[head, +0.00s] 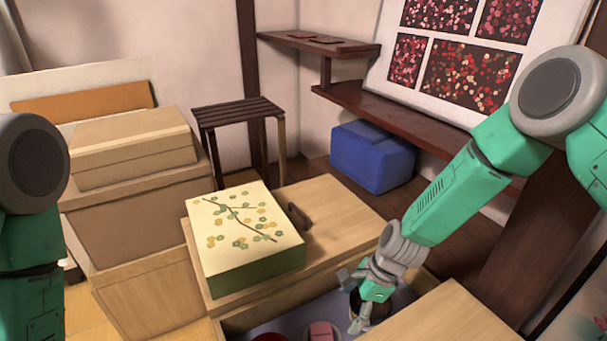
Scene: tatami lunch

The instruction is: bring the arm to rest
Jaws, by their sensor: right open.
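My right arm (458,195) comes in from the right and reaches down to the open compartment in the low wooden chest. My right gripper (358,304) is open at the compartment, over or beside a dark round thing (381,306) that it partly hides. I cannot tell whether they touch. Nothing shows held between the fingers. My left arm (30,250) shows only at the left edge, and its gripper is out of view.
A green box with a floral lid (248,226) stands on the chest (338,222). Red (270,337) and pink (320,331) things lie in the compartment. Cardboard boxes (135,200) stand left. A dark stool (238,112), blue bin (372,155) and wall shelf (385,103) are behind.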

